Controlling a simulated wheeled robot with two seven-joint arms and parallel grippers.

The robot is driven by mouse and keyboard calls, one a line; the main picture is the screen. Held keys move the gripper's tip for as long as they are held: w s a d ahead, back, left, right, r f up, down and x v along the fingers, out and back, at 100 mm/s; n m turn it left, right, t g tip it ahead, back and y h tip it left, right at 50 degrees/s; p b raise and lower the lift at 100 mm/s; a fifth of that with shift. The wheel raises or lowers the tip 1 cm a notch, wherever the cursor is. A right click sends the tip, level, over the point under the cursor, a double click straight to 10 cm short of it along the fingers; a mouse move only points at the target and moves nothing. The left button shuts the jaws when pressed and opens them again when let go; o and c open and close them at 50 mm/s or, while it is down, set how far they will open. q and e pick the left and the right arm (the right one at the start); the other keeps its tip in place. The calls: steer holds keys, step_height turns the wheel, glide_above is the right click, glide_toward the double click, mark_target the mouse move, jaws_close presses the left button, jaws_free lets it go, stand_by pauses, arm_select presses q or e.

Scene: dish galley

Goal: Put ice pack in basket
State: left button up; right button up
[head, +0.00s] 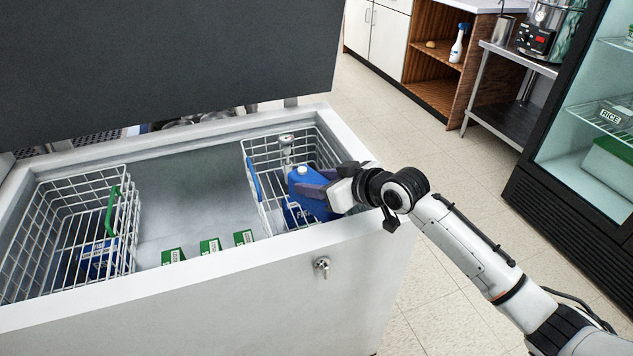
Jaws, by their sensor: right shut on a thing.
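A blue ice pack (303,181) with a white cap is between the fingers of my right gripper (318,189). The gripper is shut on it, over the right wire basket (258,150) inside the open chest freezer. The pack looks to be at or just inside the basket's top; its exact height is hard to tell. Another blue item (294,214) shows below it in that basket, partly hidden. The left wire basket (40,218) has a green handle and holds a blue item (99,258) behind its wires. My left gripper is not in view.
The freezer's raised dark lid (160,65) fills the upper left. Its front rim (220,268) runs under my right wrist. Several green boxes (210,246) stand on the freezer floor between the baskets. A glass-door fridge (590,150) stands at right.

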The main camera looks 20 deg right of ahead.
steer(key=shift+f, duration=0.45)
steer(key=o, duration=1.4)
steer(key=shift+f, duration=0.1)
steer(key=shift+r, duration=0.45)
steer(key=p+v, duration=0.1)
steer(key=v, duration=1.1)
steer(key=shift+r, duration=0.15)
